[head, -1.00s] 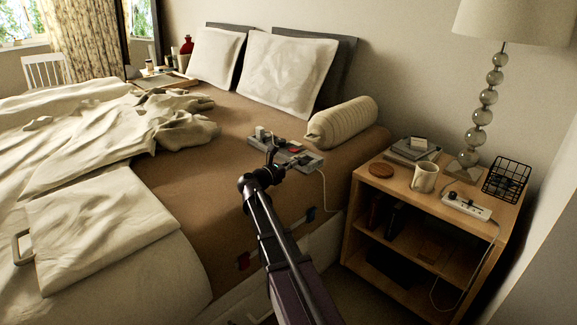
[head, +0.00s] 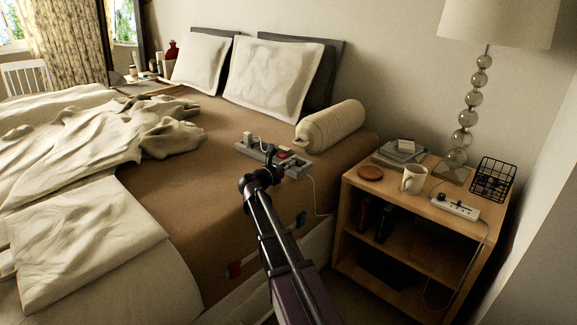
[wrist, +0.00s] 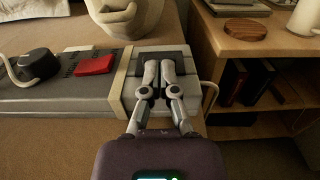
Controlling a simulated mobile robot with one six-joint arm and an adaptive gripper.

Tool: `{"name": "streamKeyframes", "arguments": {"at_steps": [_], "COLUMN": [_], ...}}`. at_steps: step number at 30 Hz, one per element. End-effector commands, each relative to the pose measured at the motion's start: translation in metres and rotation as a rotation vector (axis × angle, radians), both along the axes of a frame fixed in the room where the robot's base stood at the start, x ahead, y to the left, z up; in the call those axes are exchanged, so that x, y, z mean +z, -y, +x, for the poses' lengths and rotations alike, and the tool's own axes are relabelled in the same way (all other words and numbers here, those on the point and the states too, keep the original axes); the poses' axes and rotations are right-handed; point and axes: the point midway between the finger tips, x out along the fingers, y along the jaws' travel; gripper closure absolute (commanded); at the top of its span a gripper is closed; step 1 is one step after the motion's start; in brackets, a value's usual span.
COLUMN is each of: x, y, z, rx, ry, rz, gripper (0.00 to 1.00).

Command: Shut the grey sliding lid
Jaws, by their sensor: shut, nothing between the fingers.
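A long grey unit (head: 299,163) lies on the brown bed cover, with a white plug, a red part and a cable. In the wrist view its left part (wrist: 40,98) carries a black knob and a red block (wrist: 94,65). Its right end shows a light grey cover (wrist: 204,120), which looks like the sliding lid, and a dark patch behind it. My gripper (wrist: 158,66) is shut and empty, its fingertips over the dark patch. Whether they touch it I cannot tell. In the head view my gripper (head: 271,152) partly hides the unit.
A cream bolster (head: 332,125) lies just behind the unit. A wooden nightstand (head: 425,193) stands to the right, with a mug (head: 412,179), a coaster, a power strip (head: 455,206) and a wire basket. A rumpled cream cover lies to the left.

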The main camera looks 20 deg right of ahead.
Motion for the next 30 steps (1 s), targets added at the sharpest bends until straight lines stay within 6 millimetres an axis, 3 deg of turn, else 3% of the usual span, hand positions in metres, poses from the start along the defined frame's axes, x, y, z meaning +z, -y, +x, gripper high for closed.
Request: {"name": "streamKeyframes", "arguments": {"at_steps": [8,16,23,30], "x": [0.002,0.002,0.001,0.001], "y": [0.006,-0.004,-0.029,-0.069], "z": [0.003,0.001,-0.008,-0.024], "rx": [-0.010,-0.007,-0.001,0.003], "ry": [0.000,-0.001,0.000,0.001], "rz": [-0.007,-0.008,-0.005,-0.004], "gripper": [1.00,1.00,1.00,1.00]}}
